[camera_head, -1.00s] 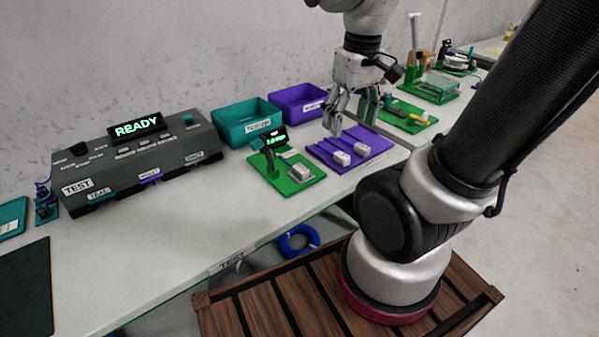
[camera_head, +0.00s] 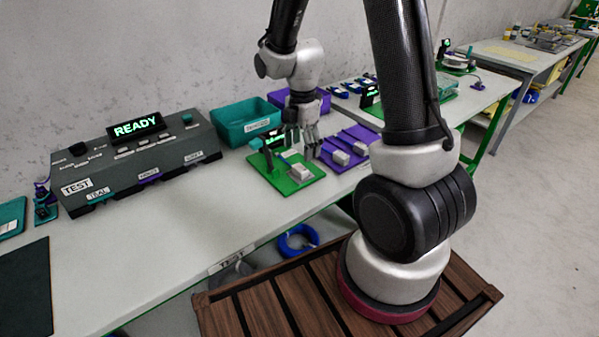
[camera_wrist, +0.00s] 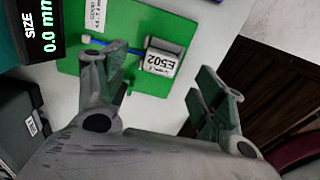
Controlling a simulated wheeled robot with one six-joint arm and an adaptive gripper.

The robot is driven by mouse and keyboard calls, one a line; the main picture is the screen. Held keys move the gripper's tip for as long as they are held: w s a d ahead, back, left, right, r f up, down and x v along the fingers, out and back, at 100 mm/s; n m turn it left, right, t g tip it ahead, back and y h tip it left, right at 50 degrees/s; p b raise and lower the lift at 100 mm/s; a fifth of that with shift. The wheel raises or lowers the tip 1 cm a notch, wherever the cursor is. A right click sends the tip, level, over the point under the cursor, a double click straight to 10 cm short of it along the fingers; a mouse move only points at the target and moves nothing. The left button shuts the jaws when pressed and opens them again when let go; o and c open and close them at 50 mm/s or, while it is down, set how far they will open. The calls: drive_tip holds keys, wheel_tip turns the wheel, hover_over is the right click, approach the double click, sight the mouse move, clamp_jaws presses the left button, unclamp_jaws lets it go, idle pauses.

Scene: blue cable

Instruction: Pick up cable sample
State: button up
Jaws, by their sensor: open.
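The cable sample shows in the wrist view as a short blue cable (camera_wrist: 97,41) running to a pale block (camera_wrist: 162,60) marked E502. It lies on a green board (camera_wrist: 130,86). In the head view the pale block (camera_head: 299,172) sits on the same green board (camera_head: 313,182); the blue cable is hard to make out there. My gripper (camera_wrist: 168,72) is open and empty above the board's edge, its fingers spread on either side of the block in the picture. In the head view my gripper (camera_head: 306,153) hangs just behind and right of the block.
A purple board (camera_head: 360,142) with pale blocks lies right. Teal (camera_head: 240,128) and purple bins stand behind. The tester (camera_head: 140,163) reads READY at left. The front table strip is clear.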

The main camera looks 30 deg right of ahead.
sight(303, 166)
wheel_tip(303, 166, down, 7)
drive_tip(key=shift+s+d+r, duration=0.1)
drive_tip(key=shift+s, duration=0.05)
drive_tip(key=c, duration=1.2)
